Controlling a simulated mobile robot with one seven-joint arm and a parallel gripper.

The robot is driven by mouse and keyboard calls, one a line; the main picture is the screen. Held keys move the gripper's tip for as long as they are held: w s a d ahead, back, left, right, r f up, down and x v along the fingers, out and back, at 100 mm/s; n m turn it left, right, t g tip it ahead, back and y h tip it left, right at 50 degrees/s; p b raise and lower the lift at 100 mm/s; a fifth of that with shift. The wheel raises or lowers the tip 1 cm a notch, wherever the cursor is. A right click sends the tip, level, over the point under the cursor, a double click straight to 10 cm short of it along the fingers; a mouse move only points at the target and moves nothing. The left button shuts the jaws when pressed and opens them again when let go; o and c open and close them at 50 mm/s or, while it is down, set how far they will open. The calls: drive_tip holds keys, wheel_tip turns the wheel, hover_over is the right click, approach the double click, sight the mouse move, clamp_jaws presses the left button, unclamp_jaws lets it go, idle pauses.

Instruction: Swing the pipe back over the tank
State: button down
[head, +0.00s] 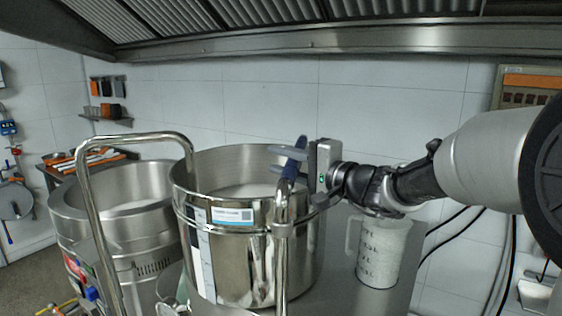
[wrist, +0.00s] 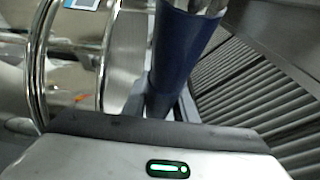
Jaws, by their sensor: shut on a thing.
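The steel tank (head: 262,250) stands in the middle of the head view, open at the top, with pale contents inside. A steel pipe (head: 283,225) rises in front of its right side and carries a blue sleeve (head: 295,152) near its upper end. My gripper (head: 280,162) reaches in from the right and is shut around the blue sleeve, at about rim height. The wrist view shows the blue sleeve (wrist: 180,50) between the fingers, with bare metal above it. I cannot tell where the pipe's outlet points; the fingers hide part of it.
A tall bent steel tube (head: 88,200) arches at the tank's left. A second steel vessel (head: 120,225) stands behind it on the left. A clear measuring jug (head: 380,252) stands right of the tank, below my wrist. A ventilation hood (head: 300,42) hangs above.

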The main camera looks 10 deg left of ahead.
drive_tip(key=a+n+g, duration=0.1)
drive_tip(key=s+a+n+g+y+b, duration=0.1)
drive_tip(key=a+g+y+b, duration=0.1)
drive_tip(key=a, duration=0.1)
drive_tip(key=shift+s+n+g, duration=0.3)
drive_tip(key=shift+n+g, duration=0.1)
drive_tip(key=c, duration=1.4)
unclamp_jaws()
drive_tip(key=shift+c, duration=0.2)
drive_tip(key=shift+d, duration=0.1)
drive_tip(key=b+v, duration=0.3)
drive_tip(key=v, duration=1.4)
drive_tip(key=shift+d, duration=0.2)
drive_tip(key=shift+r, duration=0.1)
